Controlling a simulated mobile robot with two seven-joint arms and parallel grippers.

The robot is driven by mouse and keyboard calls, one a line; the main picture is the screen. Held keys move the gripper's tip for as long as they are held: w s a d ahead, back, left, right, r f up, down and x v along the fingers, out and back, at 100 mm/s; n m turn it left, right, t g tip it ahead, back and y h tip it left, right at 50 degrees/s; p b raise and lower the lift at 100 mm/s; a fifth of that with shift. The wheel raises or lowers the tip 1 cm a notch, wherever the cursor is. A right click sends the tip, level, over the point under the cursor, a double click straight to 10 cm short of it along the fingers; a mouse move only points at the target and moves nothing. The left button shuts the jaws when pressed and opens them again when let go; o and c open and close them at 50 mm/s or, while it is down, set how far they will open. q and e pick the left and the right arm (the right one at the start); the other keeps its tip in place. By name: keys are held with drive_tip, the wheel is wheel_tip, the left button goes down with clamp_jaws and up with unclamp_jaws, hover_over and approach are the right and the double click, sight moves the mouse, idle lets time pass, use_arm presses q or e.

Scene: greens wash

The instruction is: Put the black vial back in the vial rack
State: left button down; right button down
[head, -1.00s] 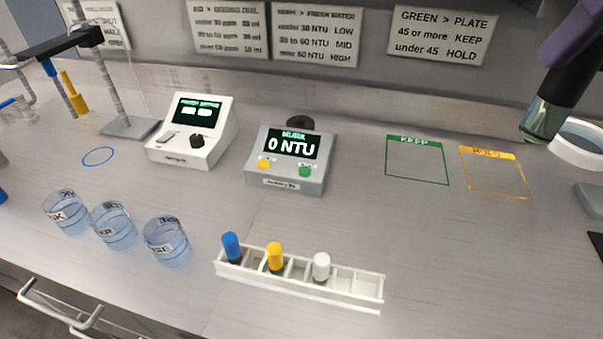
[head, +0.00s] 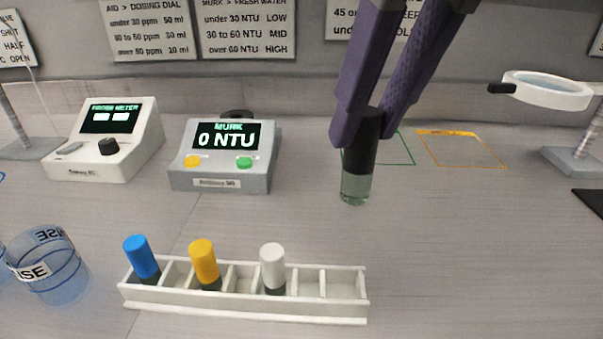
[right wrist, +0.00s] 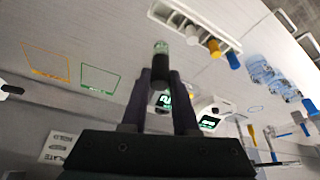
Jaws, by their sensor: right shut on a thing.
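My right gripper (head: 362,125) is shut on the black vial (head: 357,184), a clear glass vial with a black cap. It holds the vial nearly upright in the air, behind and above the right end of the white vial rack (head: 240,301). The vial also shows between the fingers in the right wrist view (right wrist: 161,48). The rack holds a blue-capped vial (head: 140,256), a yellow-capped vial (head: 204,262) and a white-capped vial (head: 273,266). Slots between them and at the rack's right end are empty. My left gripper is not in view.
A grey turbidity meter (head: 225,155) reading 0 NTU and a white meter (head: 105,140) stand behind the rack. Beakers (head: 50,270) stand at the left. A green outline and an orange outline (head: 462,150) lie at the back right, near a ring magnifier (head: 548,90). The counter right of the rack is clear.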

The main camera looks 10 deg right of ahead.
wheel_tip(320, 180, down, 14)
drive_tip(key=b, duration=0.2)
drive_tip(key=shift+b, duration=0.4)
drive_tip(key=shift+f, duration=0.15)
drive_tip(key=shift+f, duration=0.1)
drive_tip(key=c, duration=0.7)
unclamp_jaws()
